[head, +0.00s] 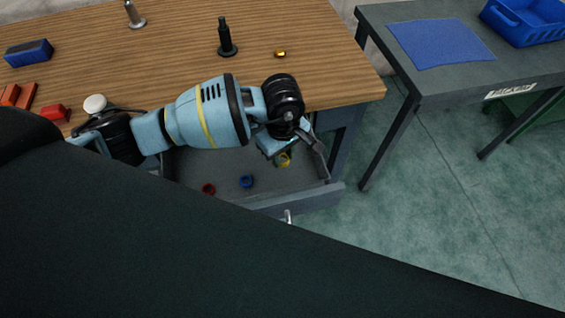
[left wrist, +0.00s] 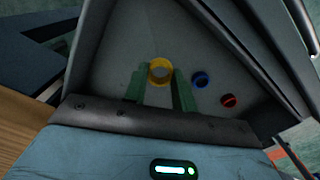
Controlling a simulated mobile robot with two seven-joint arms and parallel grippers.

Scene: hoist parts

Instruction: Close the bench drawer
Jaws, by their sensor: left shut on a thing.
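The bench drawer (head: 262,206) is pulled open under the wooden bench top (head: 180,70). A small light handle (head: 288,215) shows on its front. A yellow ring (head: 284,159), a blue ring (head: 246,181) and a red ring (head: 208,189) are inside. My left gripper (head: 284,152) reaches down into the drawer. In the left wrist view its green fingers (left wrist: 160,88) are shut on the yellow ring (left wrist: 160,71), one on each side. The blue ring (left wrist: 200,79) and red ring (left wrist: 229,100) lie apart, to the right. My right gripper is not in view.
On the bench top stand a dark peg (head: 227,40), a grey peg (head: 134,15), a brass piece (head: 280,53), a blue block (head: 28,53) and red blocks (head: 54,113). A side table (head: 450,75) with a blue bin (head: 528,22) is at right. The green floor (head: 430,190) is clear.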

